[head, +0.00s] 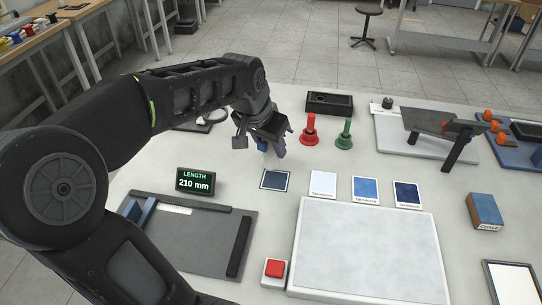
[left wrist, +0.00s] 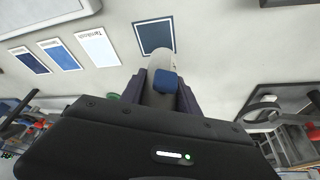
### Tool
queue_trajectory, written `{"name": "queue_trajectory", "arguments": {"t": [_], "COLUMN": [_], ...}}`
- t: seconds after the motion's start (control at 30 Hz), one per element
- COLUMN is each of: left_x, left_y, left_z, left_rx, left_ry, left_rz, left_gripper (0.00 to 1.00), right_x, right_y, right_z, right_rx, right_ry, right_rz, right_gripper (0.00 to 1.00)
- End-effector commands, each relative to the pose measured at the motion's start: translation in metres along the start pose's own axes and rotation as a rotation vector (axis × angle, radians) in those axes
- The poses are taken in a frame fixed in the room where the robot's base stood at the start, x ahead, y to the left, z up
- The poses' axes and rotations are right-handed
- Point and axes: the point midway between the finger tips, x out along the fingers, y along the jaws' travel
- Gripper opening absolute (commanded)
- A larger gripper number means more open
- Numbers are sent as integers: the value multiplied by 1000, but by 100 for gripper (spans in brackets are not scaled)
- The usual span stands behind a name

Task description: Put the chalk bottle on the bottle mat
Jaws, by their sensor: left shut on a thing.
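My left gripper (head: 270,140) is shut on the chalk bottle, a pale bottle with a blue cap (left wrist: 166,82). In the left wrist view the bottle lies between the two dark fingers of the gripper (left wrist: 160,92). In the head view the bottle is mostly hidden by the gripper, with a pale part (head: 262,144) showing. The bottle mat, a dark blue square with a pale border (head: 275,180), lies bare on the table, nearer than the gripper. The mat also shows in the left wrist view (left wrist: 155,36), its lower edge partly covered by the bottle. My right gripper is out of view.
Red (head: 310,132) and green (head: 345,136) handled pieces stand right of the gripper. Three sample cards (head: 323,184) lie right of the mat, a length display (head: 195,181) left of it. A large pale board (head: 365,250) and a red button (head: 274,269) are nearer.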

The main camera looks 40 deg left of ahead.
Motion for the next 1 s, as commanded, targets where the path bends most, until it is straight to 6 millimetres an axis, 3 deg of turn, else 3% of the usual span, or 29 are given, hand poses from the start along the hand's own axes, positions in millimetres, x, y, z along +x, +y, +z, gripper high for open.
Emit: {"name": "queue_trajectory", "arguments": {"t": [0.17, 0.4, 0.8, 0.83, 1.0], "left_x": [6, 33, 38, 38, 37], "left_y": [0, 0, 0, 0, 0], "left_z": [2, 14, 16, 16, 15], "left_rx": [0, 0, 0, 0, 0], "left_ry": [0, -1, 2, 1, 0], "left_rz": [0, 0, 0, 0, 0], "left_gripper": [0, 0, 0, 39, 53], "right_x": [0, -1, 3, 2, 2], "right_y": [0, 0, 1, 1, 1], "right_z": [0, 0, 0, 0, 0], "right_rx": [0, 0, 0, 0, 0], "right_ry": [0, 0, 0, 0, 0], "right_rz": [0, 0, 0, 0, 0], "right_gripper": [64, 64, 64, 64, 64]}}
